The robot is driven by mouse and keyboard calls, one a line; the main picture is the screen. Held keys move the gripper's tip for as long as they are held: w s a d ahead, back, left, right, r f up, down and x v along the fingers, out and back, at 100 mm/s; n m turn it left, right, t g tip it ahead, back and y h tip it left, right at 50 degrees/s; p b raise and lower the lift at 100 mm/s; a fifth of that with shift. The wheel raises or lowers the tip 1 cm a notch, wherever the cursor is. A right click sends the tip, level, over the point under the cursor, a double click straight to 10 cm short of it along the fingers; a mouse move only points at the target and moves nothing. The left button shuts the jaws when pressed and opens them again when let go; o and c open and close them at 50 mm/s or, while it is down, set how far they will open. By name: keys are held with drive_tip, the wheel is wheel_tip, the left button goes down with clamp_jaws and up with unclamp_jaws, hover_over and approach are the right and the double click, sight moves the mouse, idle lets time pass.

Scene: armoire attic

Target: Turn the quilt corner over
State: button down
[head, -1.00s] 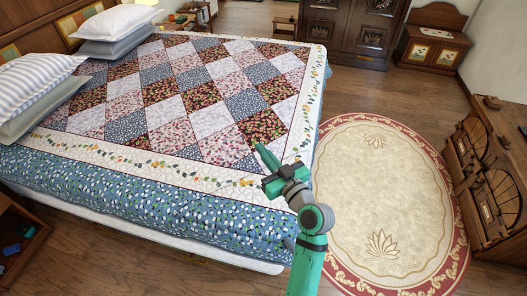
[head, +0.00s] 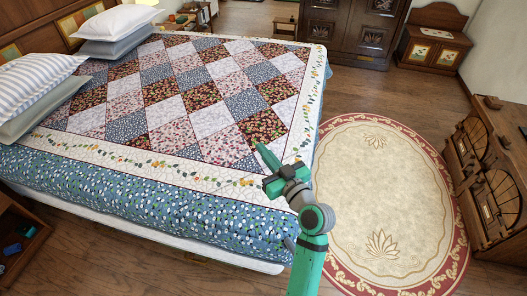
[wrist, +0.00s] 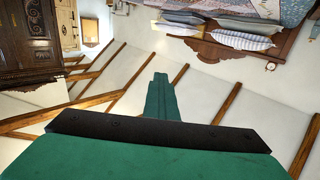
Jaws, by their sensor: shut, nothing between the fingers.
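The quilt (head: 185,112) lies flat over the bed, with a diamond patchwork middle, a white floral border and a blue flowered side that hangs down. Its near right corner is partly hidden behind my arm. My gripper (head: 262,150) is shut and empty, and in the head view it shows over the quilt near that corner. I cannot tell how high above the cloth it is. In the wrist view my gripper (wrist: 160,80) shows with its fingers together, and a part of the quilt (wrist: 285,10) shows at the top right.
Pillows (head: 40,80) lie at the bed's head on the left. An oval rug (head: 385,200) covers the floor right of the bed. A wooden cabinet (head: 495,185) stands at the right edge and an armoire (head: 350,30) at the back. A small shelf (head: 20,240) stands at lower left.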

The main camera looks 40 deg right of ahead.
drive_tip(key=c, duration=1.6)
unclamp_jaws()
drive_tip(key=shift+a, duration=0.1)
drive_tip(key=shift+o, duration=0.2)
drive_tip(key=s, duration=1)
drive_tip(key=shift+s+a, duration=0.4)
drive_tip(key=shift+c, duration=0.6)
